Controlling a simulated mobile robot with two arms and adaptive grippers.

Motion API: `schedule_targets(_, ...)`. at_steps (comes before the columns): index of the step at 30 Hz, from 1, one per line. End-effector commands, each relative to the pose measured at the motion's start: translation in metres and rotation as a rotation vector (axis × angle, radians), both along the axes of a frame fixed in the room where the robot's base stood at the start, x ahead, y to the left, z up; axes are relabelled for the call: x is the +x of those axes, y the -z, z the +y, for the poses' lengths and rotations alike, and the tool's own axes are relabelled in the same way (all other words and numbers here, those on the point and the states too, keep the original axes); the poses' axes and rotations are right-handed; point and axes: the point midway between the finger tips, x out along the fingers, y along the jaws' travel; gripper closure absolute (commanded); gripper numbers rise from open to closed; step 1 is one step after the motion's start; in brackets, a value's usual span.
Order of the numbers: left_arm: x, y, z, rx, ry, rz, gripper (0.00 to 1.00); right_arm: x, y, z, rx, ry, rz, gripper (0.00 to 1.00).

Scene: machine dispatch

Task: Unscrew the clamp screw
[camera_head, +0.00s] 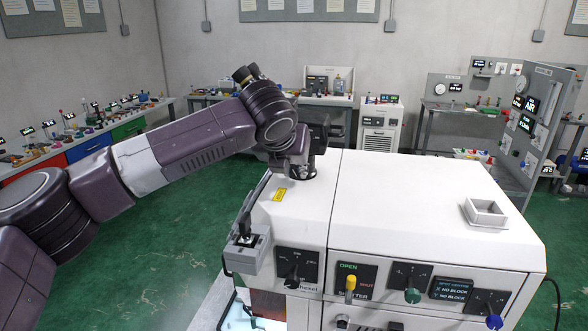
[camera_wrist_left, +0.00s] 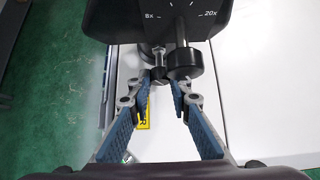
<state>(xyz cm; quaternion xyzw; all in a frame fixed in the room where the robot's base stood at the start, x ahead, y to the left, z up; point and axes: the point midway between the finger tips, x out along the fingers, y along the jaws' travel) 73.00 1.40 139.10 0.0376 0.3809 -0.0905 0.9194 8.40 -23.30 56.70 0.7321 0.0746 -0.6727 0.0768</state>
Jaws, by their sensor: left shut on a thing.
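My left gripper (camera_head: 301,160) is over the back left of the white machine's top in the head view. In the left wrist view its two blue-padded fingers (camera_wrist_left: 159,82) converge on a small grey screw (camera_wrist_left: 158,55), taken to be the clamp screw, and are shut on its head. The screw sits under a black housing (camera_wrist_left: 150,18) marked 8x and 20x, beside a thicker metal post with a dark round knob (camera_wrist_left: 185,63). In the head view the gripper and wrist hide the screw. My right gripper is in neither view.
The white machine (camera_head: 420,190) has a front panel with a yellow shutter lever (camera_head: 350,284) and several knobs. A small grey square tray (camera_head: 486,213) lies on its top right. A grey bracket (camera_head: 247,250) juts from its left side. Green floor is clear to the left.

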Motion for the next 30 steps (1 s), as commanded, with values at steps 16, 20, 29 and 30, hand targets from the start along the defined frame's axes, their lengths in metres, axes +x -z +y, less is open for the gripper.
schedule_targets(16, 0.0011, 0.0016, 0.005, -0.222, -0.002, 0.045, 1.0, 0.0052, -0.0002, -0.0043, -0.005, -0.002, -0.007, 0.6)
schedule_targets(20, 0.0013, 0.0023, 0.0067, -0.32, -0.003, 0.065, 1.0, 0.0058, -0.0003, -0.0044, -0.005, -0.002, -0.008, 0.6)
schedule_targets(29, 0.0022, 0.0025, 0.0097, -0.507, -0.002, 0.1, 1.0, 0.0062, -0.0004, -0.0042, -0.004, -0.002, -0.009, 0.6)
schedule_targets(30, 0.0024, 0.0025, 0.0099, -0.527, -0.002, 0.104, 1.0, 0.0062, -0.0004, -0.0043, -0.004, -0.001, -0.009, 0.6)
